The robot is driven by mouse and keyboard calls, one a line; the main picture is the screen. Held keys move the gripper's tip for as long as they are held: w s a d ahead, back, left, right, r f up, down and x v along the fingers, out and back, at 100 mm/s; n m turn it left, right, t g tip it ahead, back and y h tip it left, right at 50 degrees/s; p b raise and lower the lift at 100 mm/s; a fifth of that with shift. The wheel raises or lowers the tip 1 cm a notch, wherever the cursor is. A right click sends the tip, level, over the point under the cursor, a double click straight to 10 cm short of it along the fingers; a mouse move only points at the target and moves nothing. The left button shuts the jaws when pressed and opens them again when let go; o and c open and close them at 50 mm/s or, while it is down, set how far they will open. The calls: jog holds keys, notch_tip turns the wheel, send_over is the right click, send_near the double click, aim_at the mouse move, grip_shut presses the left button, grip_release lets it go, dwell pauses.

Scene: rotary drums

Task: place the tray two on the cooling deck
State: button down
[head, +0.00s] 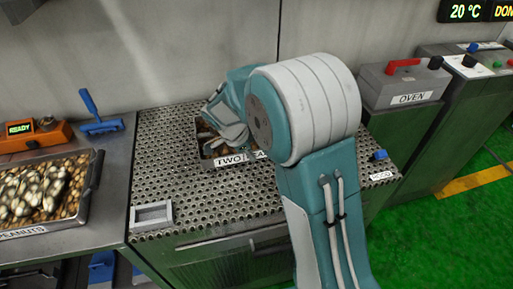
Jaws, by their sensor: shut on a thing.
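The tray two (206,143) is a dark-rimmed tray with brown contents and a white label reading "TWO". It is at the perforated metal cooling deck (160,175), near its back middle. I cannot tell whether its base rests fully on the deck. My gripper (226,132) is at the tray and shut on it. My arm hides the tray's right part, and the exact grip on the rim is not clear.
A tray of peanuts (95,190) stands on the left bench, near an orange "READY" device (35,134) and a blue-handled tool (100,124). An empty grey frame (152,216) lies at the deck's front left. An oven control box (402,84) stands right.

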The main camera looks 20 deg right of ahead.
aim_at(246, 160)
jog(key=shift+w+a+f, duration=0.1)
jog(key=shift+a+f, duration=0.15)
jog(key=shift+a, duration=0.05)
jog(key=shift+f, duration=1.6)
jog(key=c, duration=0.8)
grip_release()
jog(key=v, duration=1.2)
jog(key=s+d+r+n+t+y, duration=0.25)
jog(key=s+d+r+n, duration=0.35)
jog(key=s+r+n, duration=0.4)
jog(key=s+d+n+t+y, duration=0.2)
jog(key=s+n, duration=0.6)
jog(key=s, duration=0.6)
jog(key=shift+r+t, duration=0.25)
jog(key=shift+t, duration=0.1)
